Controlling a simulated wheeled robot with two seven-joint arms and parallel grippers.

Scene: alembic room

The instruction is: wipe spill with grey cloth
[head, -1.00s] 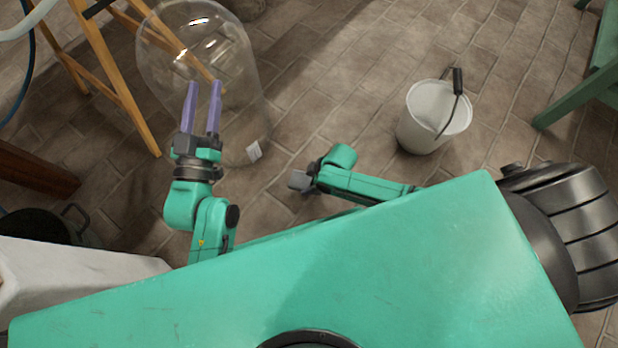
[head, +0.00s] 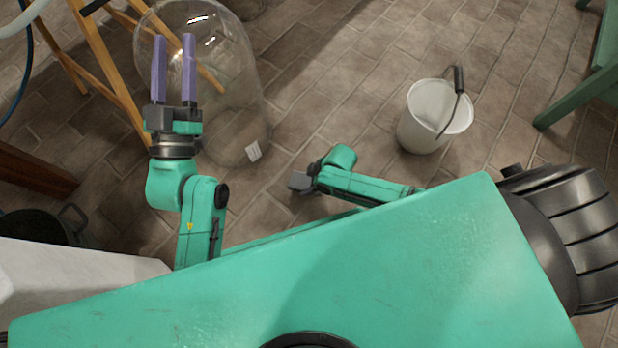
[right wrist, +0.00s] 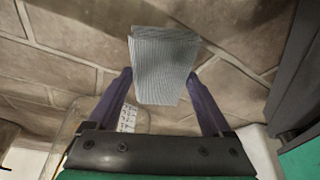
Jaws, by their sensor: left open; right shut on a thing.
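The grey cloth (right wrist: 165,50) is a folded, ribbed piece in the right wrist view. It is held between the purple fingers of my right gripper (right wrist: 160,74), which is shut on it, with the brick floor behind. In the head view my right arm reaches left low over the floor; its fingers and the cloth are not clearly visible there. My left gripper (head: 174,38) is open and empty, its two purple fingers parallel and pointing up the picture, overlapping the large clear glass vessel in view. I cannot make out a spill in either view.
The clear glass vessel (head: 235,110) is on the brick floor, beside a wooden folding stand (head: 105,70). A white bucket (head: 420,135) with a dark handle is at right. A green piece of furniture (head: 575,95) is at far right. Bare floor lies between vessel and bucket.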

